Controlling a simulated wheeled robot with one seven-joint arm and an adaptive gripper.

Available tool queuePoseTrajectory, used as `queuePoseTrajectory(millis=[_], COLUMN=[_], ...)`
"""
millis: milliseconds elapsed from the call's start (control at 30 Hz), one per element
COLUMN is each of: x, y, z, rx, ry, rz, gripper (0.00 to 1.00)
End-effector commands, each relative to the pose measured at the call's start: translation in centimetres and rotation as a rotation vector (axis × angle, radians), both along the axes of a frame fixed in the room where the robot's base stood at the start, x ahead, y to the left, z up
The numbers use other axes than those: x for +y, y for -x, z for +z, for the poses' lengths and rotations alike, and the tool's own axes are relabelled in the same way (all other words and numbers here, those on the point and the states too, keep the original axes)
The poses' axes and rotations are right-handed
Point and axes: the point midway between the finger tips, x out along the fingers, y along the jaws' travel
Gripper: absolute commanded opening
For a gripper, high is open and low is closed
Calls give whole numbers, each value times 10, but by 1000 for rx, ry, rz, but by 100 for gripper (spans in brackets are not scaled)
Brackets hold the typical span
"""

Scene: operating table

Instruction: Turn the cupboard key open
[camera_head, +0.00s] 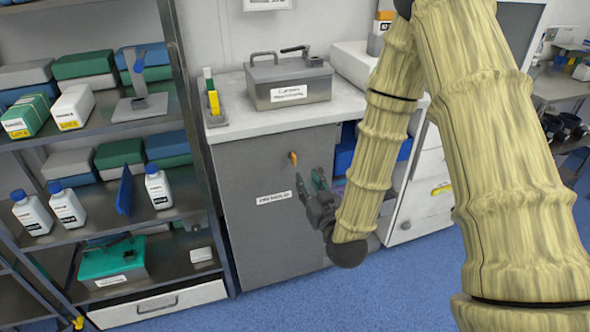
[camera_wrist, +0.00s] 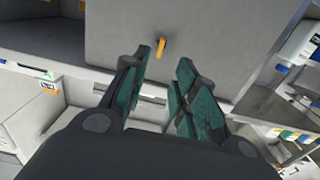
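The grey cupboard door (camera_head: 262,235) stands under the white countertop and looks shut. A small orange key (camera_head: 293,158) sticks out of its upper right part. In the wrist view the key (camera_wrist: 161,47) shows upright, just beyond the fingertips and close to the left one. My gripper (camera_head: 309,178) is in front of the door, a little below and right of the key, apart from it as far as I can see. In the wrist view my gripper (camera_wrist: 169,62) has its two teal-padded fingers spread with nothing between them.
A metal shelf rack (camera_head: 180,75) with boxes and bottles stands close on the left. A metal case (camera_head: 288,82) and a small yellow-green holder (camera_head: 212,98) sit on the countertop (camera_head: 245,122). White drawers (camera_head: 425,203) are on the right. Blue floor in front is clear.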

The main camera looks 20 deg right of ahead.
Motion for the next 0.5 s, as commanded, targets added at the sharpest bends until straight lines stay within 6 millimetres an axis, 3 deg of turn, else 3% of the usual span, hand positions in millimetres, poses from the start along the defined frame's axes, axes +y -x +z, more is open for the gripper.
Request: queuePoseTrajectory(millis=[167,500], x=[0,2], y=[-12,-64], z=[5,4], rx=[-18,-17], ry=[0,0], rz=[-1,-1], gripper=[29,29])
